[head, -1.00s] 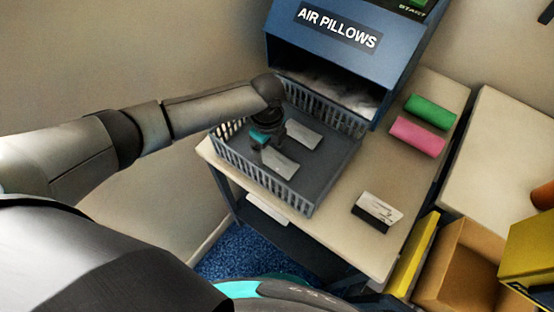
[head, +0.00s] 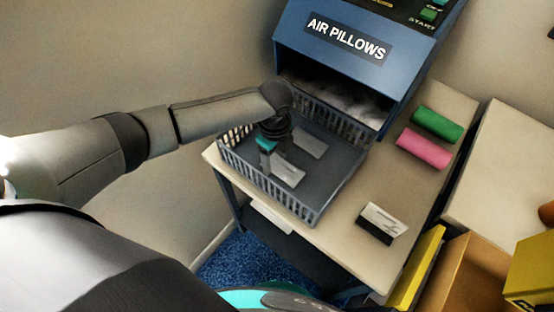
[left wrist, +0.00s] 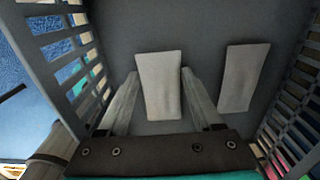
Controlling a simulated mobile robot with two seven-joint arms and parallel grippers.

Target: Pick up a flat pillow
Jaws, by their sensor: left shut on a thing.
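Two flat, pale grey pillows lie in a grey slatted basket (head: 318,212). My left gripper (head: 274,166) reaches down into the basket and is shut on the nearer flat pillow (head: 287,173). In the left wrist view, the fingers of the left gripper (left wrist: 160,76) stand on both sides of this held pillow (left wrist: 160,88). I cannot tell whether it is clear of the basket floor. The other flat pillow (head: 309,143) lies beside it, apart from the fingers; it also shows in the left wrist view (left wrist: 243,77). My right gripper is not in view.
The basket stands on a beige table (head: 345,240) below a blue "AIR PILLOWS" machine (head: 350,55). Green (head: 437,123) and pink (head: 425,147) rolls and a black-and-white card holder (head: 382,223) are on the right. Open cartons (head: 465,270) stand at the lower right.

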